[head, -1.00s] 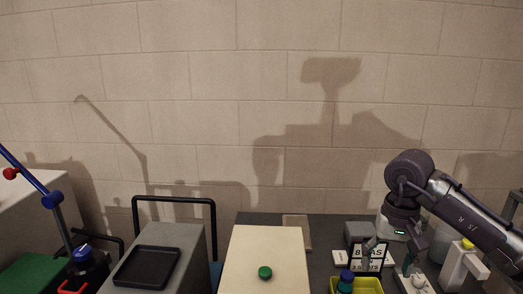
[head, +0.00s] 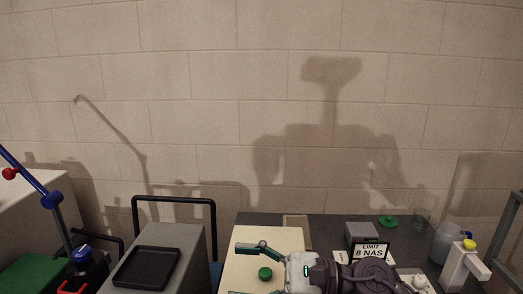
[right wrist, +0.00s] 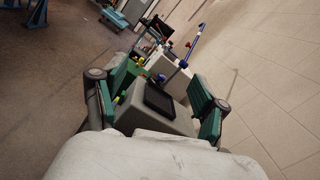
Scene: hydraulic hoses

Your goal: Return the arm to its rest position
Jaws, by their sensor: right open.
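My right gripper (head: 236,270) shows low in the head view, with its arm coming from the lower right. Its two green-tipped fingers are spread apart and point left, above the cream board (head: 268,236). Nothing is between the fingers. A green round cap (head: 265,273) on the board shows between the fingers in the picture. In the right wrist view the gripper (right wrist: 157,80) is also open, its green fingers wide apart, with the grey cabinet and black tray seen beyond. My left gripper is in neither view.
A black tray (head: 147,268) lies on a grey cabinet (head: 191,245) at left. My arm covers part of the front of the table.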

